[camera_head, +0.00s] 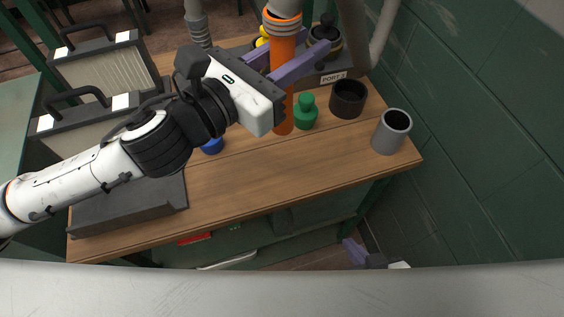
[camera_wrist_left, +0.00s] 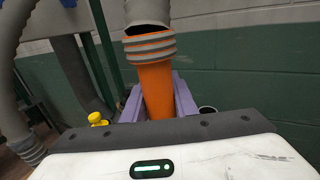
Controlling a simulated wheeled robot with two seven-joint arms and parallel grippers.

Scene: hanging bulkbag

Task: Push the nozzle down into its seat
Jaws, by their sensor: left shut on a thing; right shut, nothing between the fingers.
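The nozzle (camera_head: 282,52) is an orange tube hanging nearly upright below a grey hose with orange and grey rings. My left gripper (camera_head: 298,54) is shut on it, one purple finger on each side. In the left wrist view the nozzle (camera_wrist_left: 156,90) stands between the two purple fingers, with the ribbed collar above them. Its lower end shows below my gripper, in front of the wooden bench top; I cannot tell whether it touches anything. A dark block labelled PORT 2 (camera_head: 333,77) stands behind to the right. The nozzle's seat cannot be made out. My right gripper (camera_head: 354,252) is shut and empty, low beyond the bench's front edge.
A green bottle-shaped piece (camera_head: 306,114), a black cup (camera_head: 347,99) and a grey cup (camera_head: 391,131) stand right of the nozzle. Filter boxes (camera_head: 107,75) stand at left. A green wall (camera_head: 480,110) bounds the right. The front bench top (camera_head: 270,180) is clear.

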